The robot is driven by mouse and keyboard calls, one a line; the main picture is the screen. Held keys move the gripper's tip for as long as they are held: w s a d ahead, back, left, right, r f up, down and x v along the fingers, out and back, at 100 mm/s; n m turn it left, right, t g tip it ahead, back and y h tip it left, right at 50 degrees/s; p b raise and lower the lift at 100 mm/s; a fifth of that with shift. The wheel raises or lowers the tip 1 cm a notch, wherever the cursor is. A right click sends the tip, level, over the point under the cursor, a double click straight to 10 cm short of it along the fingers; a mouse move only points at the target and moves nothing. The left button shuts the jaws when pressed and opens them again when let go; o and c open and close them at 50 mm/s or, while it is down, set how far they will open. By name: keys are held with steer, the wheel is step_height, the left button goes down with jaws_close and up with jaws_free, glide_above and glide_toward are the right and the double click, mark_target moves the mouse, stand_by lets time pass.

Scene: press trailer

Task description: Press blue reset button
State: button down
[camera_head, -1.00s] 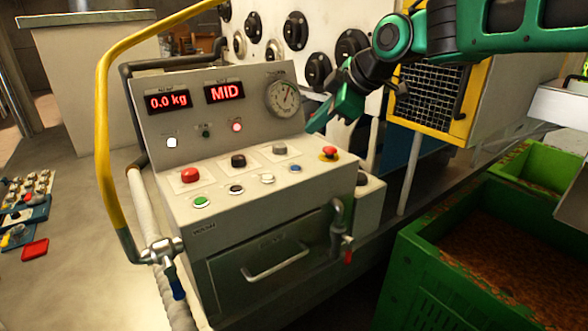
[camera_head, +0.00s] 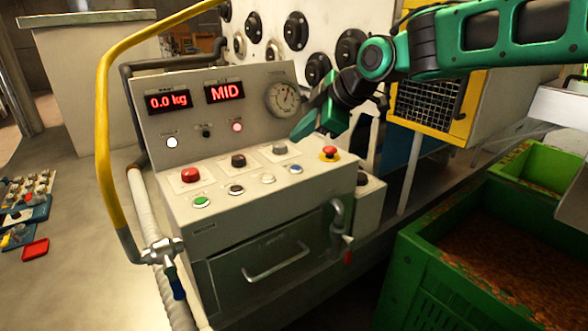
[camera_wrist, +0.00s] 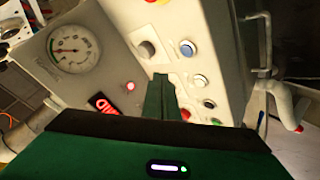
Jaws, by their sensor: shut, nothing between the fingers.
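The blue button (camera_head: 296,169) sits at the right end of the front button row on the grey control panel (camera_head: 232,207). It also shows in the wrist view (camera_wrist: 187,48), up and to the right of my fingertips. My gripper (camera_head: 297,136) is shut and empty. Its green fingers point down and left in the head view, over the rear part of the sloped panel. The fingertips (camera_wrist: 160,78) look apart from the blue button, and nothing covers it. The exact height above the panel is hard to tell.
A red emergency knob (camera_head: 329,154) stands right of the blue button. A grey knob (camera_head: 280,148) is behind it and a white button (camera_head: 267,179) left of it. A gauge (camera_head: 284,99) rises behind. A green crate (camera_head: 428,271) stands at right.

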steer(key=shift+f, duration=2.6)
steer(key=shift+f, duration=0.35)
steer(key=shift+f, duration=0.35)
stand_by(0.7)
stand_by(0.3)
steer(key=shift+r, duration=0.8)
steer(key=shift+r, duration=2.5)
